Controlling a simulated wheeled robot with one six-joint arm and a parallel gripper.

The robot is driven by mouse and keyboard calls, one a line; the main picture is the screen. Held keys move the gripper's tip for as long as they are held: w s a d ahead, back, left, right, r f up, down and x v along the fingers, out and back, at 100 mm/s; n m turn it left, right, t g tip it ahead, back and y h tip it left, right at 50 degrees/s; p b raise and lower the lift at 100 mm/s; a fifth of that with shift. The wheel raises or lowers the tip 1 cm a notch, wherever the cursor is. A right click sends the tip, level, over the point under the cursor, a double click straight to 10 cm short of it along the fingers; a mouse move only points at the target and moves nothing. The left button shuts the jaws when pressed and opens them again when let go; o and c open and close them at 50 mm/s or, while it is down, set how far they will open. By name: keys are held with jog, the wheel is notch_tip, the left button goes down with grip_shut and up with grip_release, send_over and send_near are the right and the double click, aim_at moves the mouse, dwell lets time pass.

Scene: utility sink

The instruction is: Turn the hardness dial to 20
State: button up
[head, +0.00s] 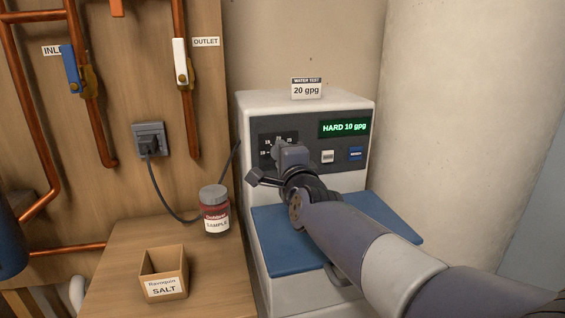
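The hardness dial's dark plate (266,142) with white number marks shows on the left of the water softener's front panel. The dial's knob is hidden behind my gripper (284,156), which is right in front of the plate. I cannot tell whether the fingers are open, shut or touching the knob. The green display (343,128) reads "HARD 10 gpg". A card (306,89) on top of the softener reads "WATER TEST 20 gpg".
A white button (327,157) and a blue button (355,154) sit right of the dial. The blue lid (277,254) lies below my arm. A sample jar (215,211) and a salt box (164,273) stand on the wooden bench at left. Copper pipes run up the wall.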

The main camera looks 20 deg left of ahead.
dwell(0.3)
jog(key=o, duration=1)
jog(key=v, duration=1)
jog(key=shift+s+d, duration=0.2)
jog(key=shift+s, duration=0.15)
jog(key=x, duration=1.1)
jog(key=shift+s+d, duration=0.1)
jog(key=shift+s, duration=0.05)
